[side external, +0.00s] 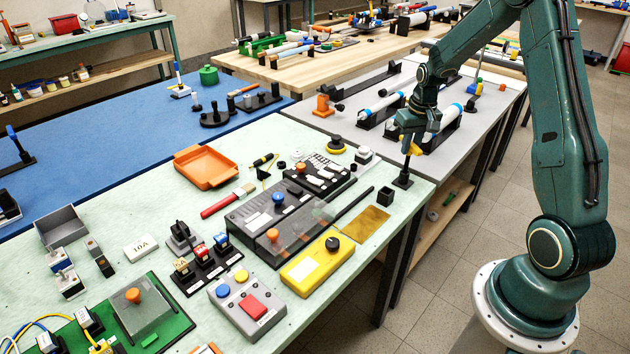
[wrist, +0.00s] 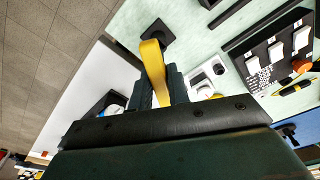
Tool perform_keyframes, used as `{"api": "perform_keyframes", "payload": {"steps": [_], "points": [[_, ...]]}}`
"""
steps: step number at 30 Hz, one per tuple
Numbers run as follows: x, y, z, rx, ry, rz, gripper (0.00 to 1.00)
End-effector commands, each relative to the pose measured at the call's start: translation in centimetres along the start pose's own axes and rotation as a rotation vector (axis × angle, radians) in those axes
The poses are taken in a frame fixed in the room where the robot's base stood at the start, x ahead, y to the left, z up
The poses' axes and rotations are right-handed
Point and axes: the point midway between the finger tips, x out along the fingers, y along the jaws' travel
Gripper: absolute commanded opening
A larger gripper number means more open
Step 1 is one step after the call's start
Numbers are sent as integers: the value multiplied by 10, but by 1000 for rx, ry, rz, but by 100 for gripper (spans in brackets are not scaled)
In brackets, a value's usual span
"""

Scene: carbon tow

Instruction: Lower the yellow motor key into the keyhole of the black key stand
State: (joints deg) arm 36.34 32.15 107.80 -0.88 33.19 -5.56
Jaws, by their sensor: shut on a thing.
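The yellow motor key (side external: 411,148) is held in my gripper (side external: 412,138) near the right corner of the pale green bench. The black key stand (side external: 403,181) is upright just below, with a square base and a thin post rising toward the key. In the wrist view the yellow key (wrist: 153,62) extends from between the fingers of my gripper (wrist: 158,88) toward the dark stand (wrist: 158,32). The key's lower end meets or overlaps the stand's top in both views. I cannot tell whether it is in the keyhole, which is hidden.
A small black open box (side external: 385,196) stands left of the stand. A brass-coloured plate (side external: 366,224) and a yellow box with a black knob (side external: 317,265) lie nearby. A white switch block (side external: 364,155) is behind. The bench edge is close on the right.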

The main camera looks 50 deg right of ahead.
Motion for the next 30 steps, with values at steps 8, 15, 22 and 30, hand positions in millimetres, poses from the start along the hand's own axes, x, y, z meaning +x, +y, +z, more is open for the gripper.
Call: {"api": "perform_keyframes", "payload": {"steps": [8,15,22,30], "points": [[2,0,0,0,1,0,43],[2,0,0,0,0,0,43],[-3,0,0,0,2,0,43],[-29,0,0,0,4,0,43]]}}
